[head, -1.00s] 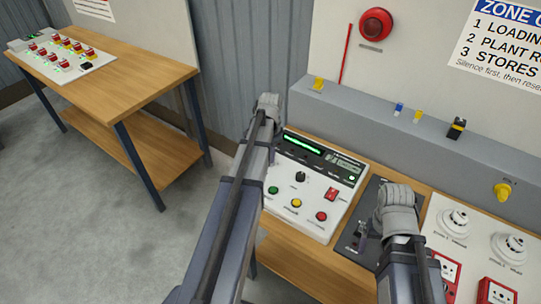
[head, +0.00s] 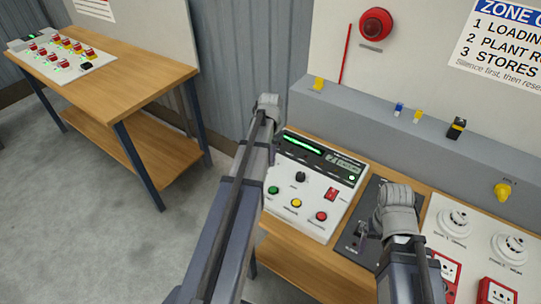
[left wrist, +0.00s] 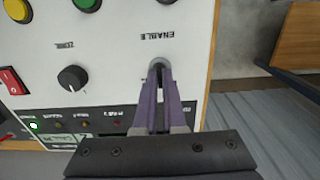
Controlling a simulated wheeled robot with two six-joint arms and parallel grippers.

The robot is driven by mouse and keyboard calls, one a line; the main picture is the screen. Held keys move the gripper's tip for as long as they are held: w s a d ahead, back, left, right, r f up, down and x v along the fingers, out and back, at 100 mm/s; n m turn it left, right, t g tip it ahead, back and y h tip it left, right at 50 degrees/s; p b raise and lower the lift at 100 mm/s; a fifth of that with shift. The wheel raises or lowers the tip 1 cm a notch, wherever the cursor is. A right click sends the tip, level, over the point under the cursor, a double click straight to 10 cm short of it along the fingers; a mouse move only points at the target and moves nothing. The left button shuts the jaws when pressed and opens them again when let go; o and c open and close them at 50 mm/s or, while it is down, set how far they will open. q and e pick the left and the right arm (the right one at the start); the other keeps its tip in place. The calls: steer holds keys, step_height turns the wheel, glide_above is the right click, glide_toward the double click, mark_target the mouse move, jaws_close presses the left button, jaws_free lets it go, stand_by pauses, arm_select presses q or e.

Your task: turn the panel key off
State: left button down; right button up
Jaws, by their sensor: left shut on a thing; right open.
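The white alarm panel (head: 310,205) lies on the bench, partly behind my left arm in the head view. In the left wrist view the panel appears upside down, and my left gripper (left wrist: 159,75) is shut at the round key switch (left wrist: 160,64) beside the ENABLE label. The key itself is mostly hidden between the fingers, so its angle is hard to tell. The head view shows my left wrist (head: 268,105) above the panel's left edge, with the fingertips hidden. My right gripper (head: 362,233) is over the dark plate, partly hidden by its wrist, and empty.
Near the left gripper are a black zone knob (left wrist: 72,78), a red rocker switch (left wrist: 12,80) and coloured buttons. Detectors (head: 455,222) and red call points (head: 497,291) sit to the right. A grey ledge (head: 380,125) runs behind. Another wooden table (head: 130,85) stands left.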

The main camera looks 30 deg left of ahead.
arm_select(q)
steer(key=c, duration=1)
jaws_free()
steer(key=shift+r, duration=0.1)
arm_select(e)
steer(key=shift+r, duration=0.15)
arm_select(q)
step_height(320, 180, up, 8)
steer(key=p, duration=0.8)
steer(key=shift+f, duration=0.2)
arm_select(e)
step_height(320, 180, up, 8)
steer(key=shift+f, duration=0.25)
arm_select(q)
steer(key=shift+d, duration=0.1)
